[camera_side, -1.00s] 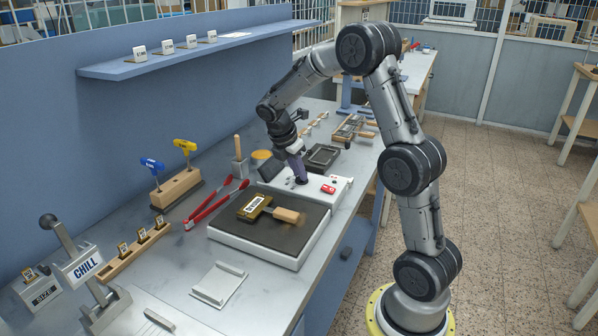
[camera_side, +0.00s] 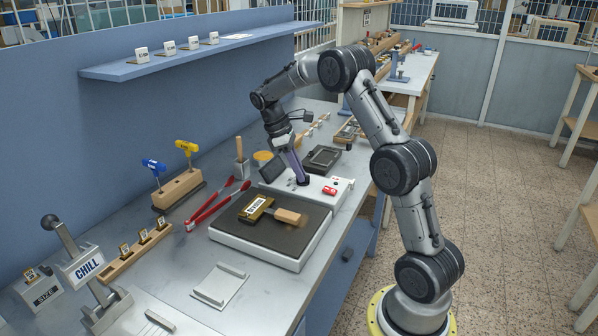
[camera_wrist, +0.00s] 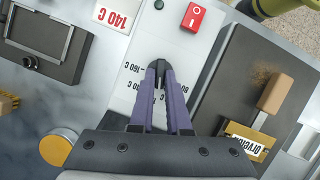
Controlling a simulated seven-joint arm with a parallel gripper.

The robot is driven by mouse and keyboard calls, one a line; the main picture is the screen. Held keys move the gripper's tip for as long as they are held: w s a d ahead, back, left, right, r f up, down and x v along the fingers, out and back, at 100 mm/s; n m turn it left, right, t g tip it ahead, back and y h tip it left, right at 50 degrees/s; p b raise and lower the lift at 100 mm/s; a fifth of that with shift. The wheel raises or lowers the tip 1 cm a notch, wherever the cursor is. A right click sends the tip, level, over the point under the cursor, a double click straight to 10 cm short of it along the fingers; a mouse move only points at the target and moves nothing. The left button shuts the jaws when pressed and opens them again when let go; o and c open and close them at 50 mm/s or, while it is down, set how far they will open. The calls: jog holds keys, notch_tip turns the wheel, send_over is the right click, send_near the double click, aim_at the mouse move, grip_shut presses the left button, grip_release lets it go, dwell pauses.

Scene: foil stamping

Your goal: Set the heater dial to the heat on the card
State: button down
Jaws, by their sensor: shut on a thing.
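The heater's white control box (camera_side: 338,186) stands at the back end of the hot plate. The wrist view shows its white top (camera_wrist: 150,40) with printed heats, among them 160 C and 80, around a dark dial (camera_wrist: 158,64). My gripper (camera_wrist: 159,72) has its purple fingers shut on the dial from above; the side view shows my gripper (camera_side: 302,181) low over the box. The fingers hide most of the dial, and I cannot tell its pointer's setting. The card (camera_wrist: 117,15) reads 140 C in red.
A red switch (camera_wrist: 193,17) sits beside the dial. The dark hot plate (camera_side: 285,238) bears a brass stamp with a wooden handle (camera_side: 290,216). A dark framed tray (camera_side: 322,158) lies behind the box. Red tongs (camera_side: 217,205) lie left of the plate.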

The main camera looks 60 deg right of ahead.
jog(key=m+y, duration=0.1)
jog(key=m, duration=0.3)
jog(key=m+y, duration=0.1)
jog(key=m, duration=0.1)
jog(key=shift+d+m+y, duration=0.3)
jog(key=shift+d, duration=0.1)
jog(key=m, duration=0.2)
jog(key=m+y, duration=0.1)
jog(key=m, duration=0.1)
jog(key=shift+s+d+m+t+y, duration=0.15)
jog(key=shift+m+t+y, duration=0.15)
jog(key=c, duration=0.9)
grip_release()
jog(key=v, duration=1.2)
jog(key=shift+s, duration=0.1)
